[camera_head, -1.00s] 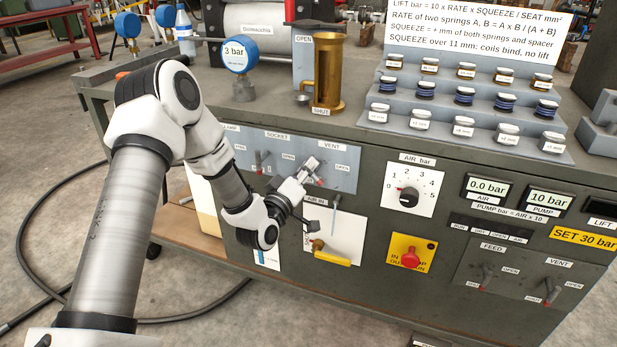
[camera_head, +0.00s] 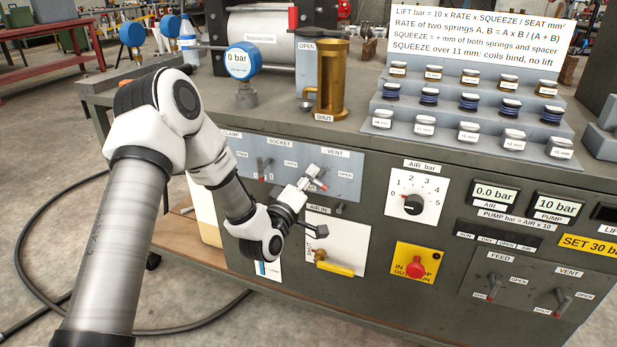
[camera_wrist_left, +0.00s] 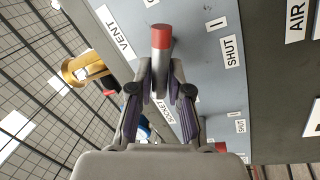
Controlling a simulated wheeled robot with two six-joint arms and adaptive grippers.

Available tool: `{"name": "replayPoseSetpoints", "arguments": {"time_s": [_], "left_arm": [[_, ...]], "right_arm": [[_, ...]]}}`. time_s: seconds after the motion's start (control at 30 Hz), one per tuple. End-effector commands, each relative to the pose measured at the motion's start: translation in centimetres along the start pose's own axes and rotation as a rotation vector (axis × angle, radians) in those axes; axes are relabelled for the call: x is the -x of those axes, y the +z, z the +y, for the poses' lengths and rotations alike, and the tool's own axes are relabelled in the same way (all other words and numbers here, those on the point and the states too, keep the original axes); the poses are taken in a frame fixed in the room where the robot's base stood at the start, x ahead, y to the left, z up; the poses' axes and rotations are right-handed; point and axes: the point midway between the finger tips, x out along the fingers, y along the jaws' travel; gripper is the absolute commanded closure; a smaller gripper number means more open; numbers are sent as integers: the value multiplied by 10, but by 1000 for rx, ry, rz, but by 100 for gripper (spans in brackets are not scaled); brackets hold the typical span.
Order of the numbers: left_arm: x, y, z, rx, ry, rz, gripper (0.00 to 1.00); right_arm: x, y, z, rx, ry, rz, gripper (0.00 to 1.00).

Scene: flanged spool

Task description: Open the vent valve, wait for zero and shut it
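The vent lever (camera_head: 323,187), with a red tip, is on the blue-grey upper panel (camera_head: 260,150) under a VENT label. In the left wrist view the lever (camera_wrist_left: 161,45) stands between my fingertips, the SHUT label (camera_wrist_left: 232,52) to its right. My left gripper (camera_head: 314,177) is closed around the lever; it also shows in the left wrist view (camera_wrist_left: 161,75). The gripper partly hides the lever's base. The round blue gauge (camera_head: 240,62) on the bench reads 0 bar. My right gripper is not in view.
A SOCKET lever (camera_head: 264,170) sits left on the same panel. Below are a yellow-handled valve (camera_head: 335,268) and a red button (camera_head: 416,268). Another VENT lever (camera_head: 562,302) is on the lower right panel. A brass cylinder (camera_head: 331,80) and spring racks (camera_head: 470,115) stand on the bench.

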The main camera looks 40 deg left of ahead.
Motion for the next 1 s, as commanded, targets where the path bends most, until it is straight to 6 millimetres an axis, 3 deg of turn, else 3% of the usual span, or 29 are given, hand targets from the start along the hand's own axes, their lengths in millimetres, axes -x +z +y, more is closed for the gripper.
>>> {"name": "replayPoseSetpoints", "arguments": {"time_s": [0.43, 0.57, 0.8, 1.0], "left_arm": [[8, 0, -1, 1, -1, 2, 60], [32, 0, -1, 5, -4, 1, 60], [93, 0, -2, 4, -5, 1, 60], [119, 0, -1, 1, -2, 0, 60]], "right_arm": [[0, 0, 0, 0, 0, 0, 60], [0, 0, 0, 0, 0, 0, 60], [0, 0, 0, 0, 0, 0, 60], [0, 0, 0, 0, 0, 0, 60]]}}
